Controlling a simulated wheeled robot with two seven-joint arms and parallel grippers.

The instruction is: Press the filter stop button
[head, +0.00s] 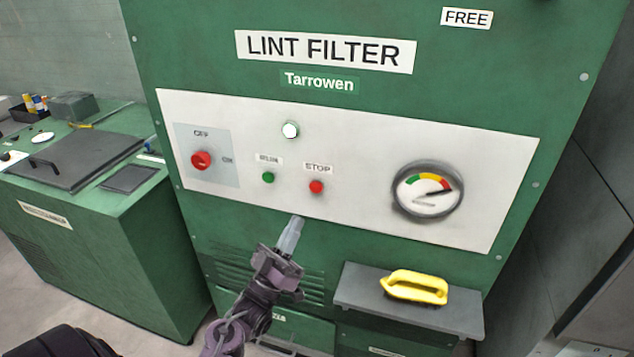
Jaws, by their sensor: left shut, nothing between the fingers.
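The red stop button (316,187) sits under a STOP label on the white control panel (350,215) of the green lint filter cabinet (420,90). My left gripper (295,222) is shut and empty. In the picture its tip is just below and left of the stop button, in front of the panel's lower edge. The gap between tip and panel is hard to judge. The button is not covered. My right gripper is not in view.
A green run button (268,177) is left of the stop button. A red OFF/ON switch (201,160), a white lamp (290,129) and a gauge (428,190) share the panel. A yellow-handled brush (415,287) lies on a grey shelf (355,291) below. A green bench (110,225) stands left.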

